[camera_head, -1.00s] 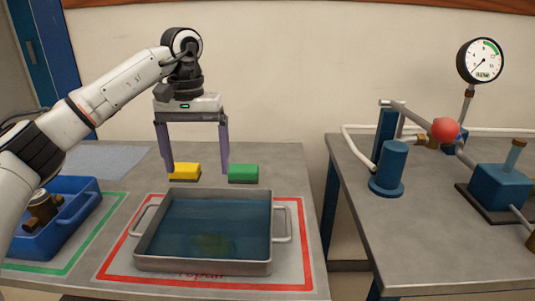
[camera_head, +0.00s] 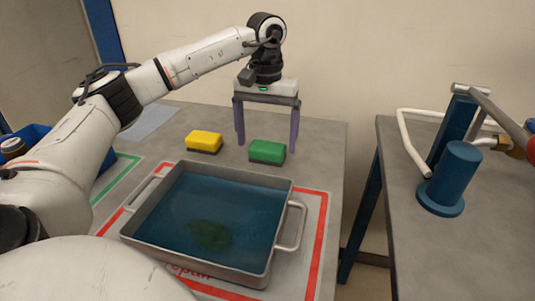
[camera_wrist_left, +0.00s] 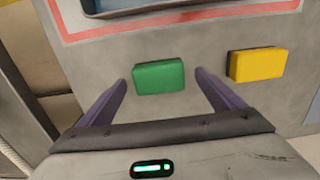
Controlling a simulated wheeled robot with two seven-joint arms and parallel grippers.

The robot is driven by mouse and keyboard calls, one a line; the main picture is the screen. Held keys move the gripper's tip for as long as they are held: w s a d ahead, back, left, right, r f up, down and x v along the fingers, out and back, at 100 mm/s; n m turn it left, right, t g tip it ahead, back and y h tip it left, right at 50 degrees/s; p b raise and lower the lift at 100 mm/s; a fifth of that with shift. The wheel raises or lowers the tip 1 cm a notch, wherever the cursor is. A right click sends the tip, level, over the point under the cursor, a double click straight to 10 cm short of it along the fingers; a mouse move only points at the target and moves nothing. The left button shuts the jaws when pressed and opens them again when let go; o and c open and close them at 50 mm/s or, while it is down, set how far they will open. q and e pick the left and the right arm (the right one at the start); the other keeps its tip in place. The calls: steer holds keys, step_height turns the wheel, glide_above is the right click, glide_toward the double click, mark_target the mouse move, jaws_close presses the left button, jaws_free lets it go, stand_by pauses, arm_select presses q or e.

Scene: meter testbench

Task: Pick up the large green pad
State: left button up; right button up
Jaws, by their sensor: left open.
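The green pad (camera_head: 267,152) lies on the grey table behind the metal pan. In the left wrist view the green pad (camera_wrist_left: 159,77) sits between and slightly beyond the two fingertips. My left gripper (camera_head: 266,147) points down at it with its purple fingers apart, one towards each side of the pad, and holds nothing. In the left wrist view my left gripper (camera_wrist_left: 161,78) shows a gap on both sides of the pad. I cannot tell exactly how high the fingertips are. My right gripper is not in view.
A yellow pad (camera_head: 204,141) lies just left of the green one. The pan (camera_head: 283,200) of bluish liquid stands in front on a red-bordered mat (camera_head: 318,240). A blue bin (camera_head: 30,133) is at the left. A second table (camera_head: 420,240) with blue fittings stands right, across a gap.

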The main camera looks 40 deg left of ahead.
mark_target(267, 146)
arm_select(q)
steer(key=shift+w+f, duration=0.15)
steer(key=shift+f, duration=1.25)
steer(key=c, duration=1.1)
step_height(267, 146, up, 10)
steer(key=shift+r+p, duration=0.1)
steer(key=shift+p, duration=0.6)
steer(key=shift+c, duration=0.2)
